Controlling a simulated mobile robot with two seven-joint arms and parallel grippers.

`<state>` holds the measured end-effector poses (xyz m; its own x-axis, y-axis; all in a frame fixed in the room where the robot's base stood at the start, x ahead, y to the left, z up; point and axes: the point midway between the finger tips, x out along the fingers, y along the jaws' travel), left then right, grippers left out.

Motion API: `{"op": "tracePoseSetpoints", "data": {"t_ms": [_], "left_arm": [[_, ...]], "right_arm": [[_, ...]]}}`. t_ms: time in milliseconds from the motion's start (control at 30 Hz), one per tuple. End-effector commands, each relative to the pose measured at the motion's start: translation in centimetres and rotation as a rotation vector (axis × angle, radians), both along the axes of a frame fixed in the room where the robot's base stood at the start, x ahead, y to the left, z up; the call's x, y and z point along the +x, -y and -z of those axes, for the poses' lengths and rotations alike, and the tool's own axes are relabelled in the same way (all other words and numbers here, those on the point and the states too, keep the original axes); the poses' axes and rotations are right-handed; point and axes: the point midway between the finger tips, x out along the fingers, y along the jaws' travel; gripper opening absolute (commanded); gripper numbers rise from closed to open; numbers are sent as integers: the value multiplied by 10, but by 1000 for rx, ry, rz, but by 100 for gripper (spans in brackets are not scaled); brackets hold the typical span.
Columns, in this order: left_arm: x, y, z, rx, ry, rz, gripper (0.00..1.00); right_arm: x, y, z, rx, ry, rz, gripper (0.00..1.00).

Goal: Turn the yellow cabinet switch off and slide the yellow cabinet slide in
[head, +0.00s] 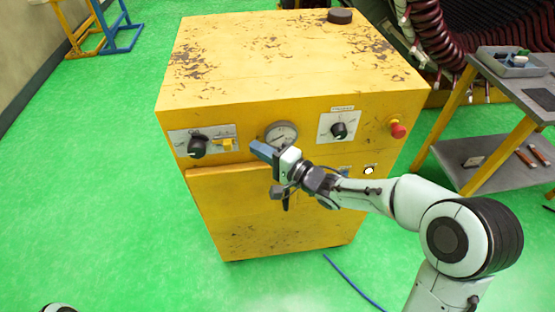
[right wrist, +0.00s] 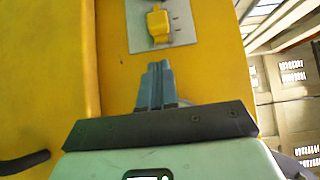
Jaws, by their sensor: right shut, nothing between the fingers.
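The yellow cabinet (head: 275,65) stands in the middle of the head view. On its front panel are a black rotary knob (head: 198,147) at left and another black rotary knob (head: 339,131) right of the gauge; their settings are too small to read. The small yellow slide (head: 227,144) sits on the left plate, beside the left knob. It also shows in the right wrist view (right wrist: 158,25), on a grey plate beyond the fingertips. My right gripper (head: 256,148) is shut and empty in front of the panel, right of the slide, apart from it. Its fingers (right wrist: 155,85) point toward the slide. My left gripper is not in view.
A round gauge (head: 281,134) sits just behind my right gripper. A red button (head: 398,129) is at the panel's right. A grey trolley (head: 507,88) with a tray stands at right. A blue cable (head: 352,283) lies on the green floor. Floor left of the cabinet is clear.

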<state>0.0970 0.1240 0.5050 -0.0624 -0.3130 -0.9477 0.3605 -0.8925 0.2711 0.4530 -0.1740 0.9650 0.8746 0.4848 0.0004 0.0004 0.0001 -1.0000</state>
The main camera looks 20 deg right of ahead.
Motion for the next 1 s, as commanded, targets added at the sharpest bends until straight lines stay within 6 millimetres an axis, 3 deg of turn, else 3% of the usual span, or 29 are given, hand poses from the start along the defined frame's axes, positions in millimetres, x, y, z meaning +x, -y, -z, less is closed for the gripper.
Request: {"op": "tracePoseSetpoints", "data": {"t_ms": [200,700,1000], "left_arm": [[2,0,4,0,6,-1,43],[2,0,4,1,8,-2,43],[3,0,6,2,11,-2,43]], "right_arm": [[8,-30,0,1,0,-2,0],[10,-38,0,0,-1,1,0],[16,-60,0,0,-1,-1,0]]}}
